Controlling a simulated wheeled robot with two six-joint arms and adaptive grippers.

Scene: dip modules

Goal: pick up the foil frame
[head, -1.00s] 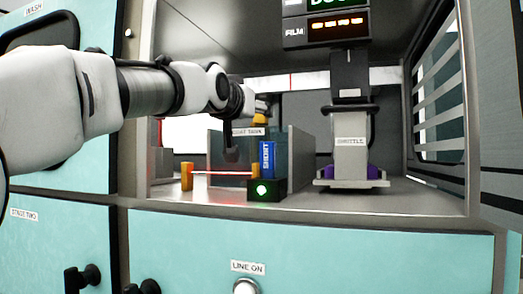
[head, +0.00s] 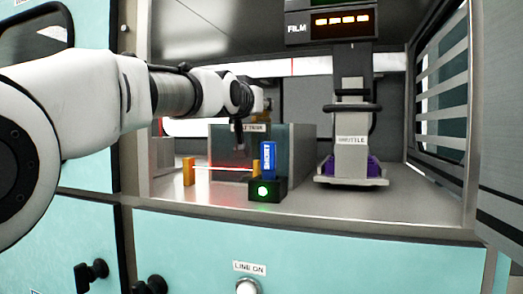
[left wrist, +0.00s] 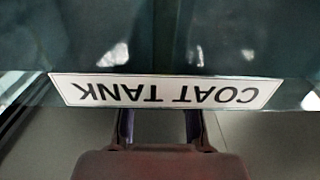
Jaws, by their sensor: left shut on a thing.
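My left gripper (head: 240,143) reaches into the cabinet bay from the left, by the coat tank (head: 291,150). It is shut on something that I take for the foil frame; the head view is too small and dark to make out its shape. In the left wrist view, two dark prongs (left wrist: 160,128) stand above a brownish-red block at the bottom edge, close to the tank's upside-down COAT TANK label (left wrist: 165,91). I cannot tell which of these parts is held. My right gripper is not in view.
A blue upright piece (head: 267,160) stands on a black box with a green light (head: 263,191). An orange post (head: 189,171) and a red beam are in front of the tank. The shuttle (head: 351,155) stands to the right. The front right of the shelf is clear.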

